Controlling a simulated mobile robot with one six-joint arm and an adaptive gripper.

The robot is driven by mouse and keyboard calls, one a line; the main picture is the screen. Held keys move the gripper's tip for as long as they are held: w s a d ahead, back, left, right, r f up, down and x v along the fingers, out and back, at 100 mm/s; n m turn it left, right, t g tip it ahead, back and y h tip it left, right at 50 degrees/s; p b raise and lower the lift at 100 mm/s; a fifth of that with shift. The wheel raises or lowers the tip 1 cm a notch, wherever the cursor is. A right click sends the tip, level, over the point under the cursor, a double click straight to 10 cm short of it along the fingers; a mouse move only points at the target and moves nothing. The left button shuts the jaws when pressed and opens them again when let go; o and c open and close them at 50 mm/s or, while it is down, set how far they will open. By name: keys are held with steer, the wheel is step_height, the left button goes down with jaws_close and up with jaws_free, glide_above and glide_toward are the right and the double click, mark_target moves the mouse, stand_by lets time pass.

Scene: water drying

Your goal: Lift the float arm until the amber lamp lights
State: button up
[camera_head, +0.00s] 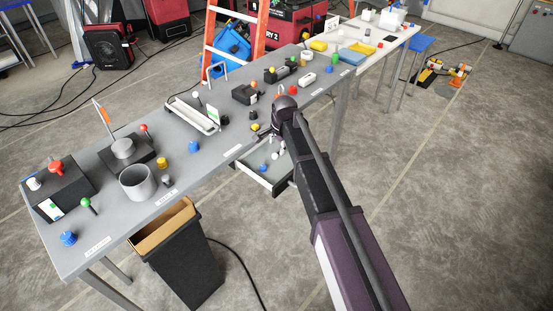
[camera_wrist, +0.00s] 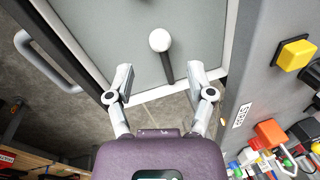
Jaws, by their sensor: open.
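My gripper (camera_wrist: 160,82) is open in the wrist view, its two fingers spread wide. A white ball on a dark rod (camera_wrist: 161,42) shows just beyond the fingertips, over a grey panel with a pale rim (camera_wrist: 105,30). The rod points down into the gap between the fingers, and neither finger clearly touches it. I cannot tell for sure that this is the float arm. In the head view my dark wrist hides most of the gripper, above an open drawer (camera_head: 253,178). A yellow block on a dark base (camera_wrist: 295,55) stands to the right; I cannot tell whether it is the amber lamp.
The grey bench (camera_head: 110,222) carries several knobs, a grey cup (camera_head: 138,183), a pale tray (camera_head: 186,117) and dark boxes. A dark bin (camera_head: 185,270) stands below its front edge. An orange ladder (camera_head: 261,30) is behind. Open floor lies right of my arm.

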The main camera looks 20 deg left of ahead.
mark_target(275, 154)
steer(key=shift+w+a+f+b, duration=0.1)
steer(key=shift+a+f+b, duration=0.05)
steer(key=shift+f+b, duration=0.7)
steer(key=shift+w+a+f+b, duration=0.1)
steer(key=shift+a+f+b, duration=0.05)
steer(key=shift+f+b, duration=0.7)
steer(key=shift+w+a+f+b, duration=0.1)
steer(key=shift+a+f+b, duration=0.05)
steer(key=shift+f+b, duration=0.7)
steer(key=shift+f, duration=0.15)
jaws_close()
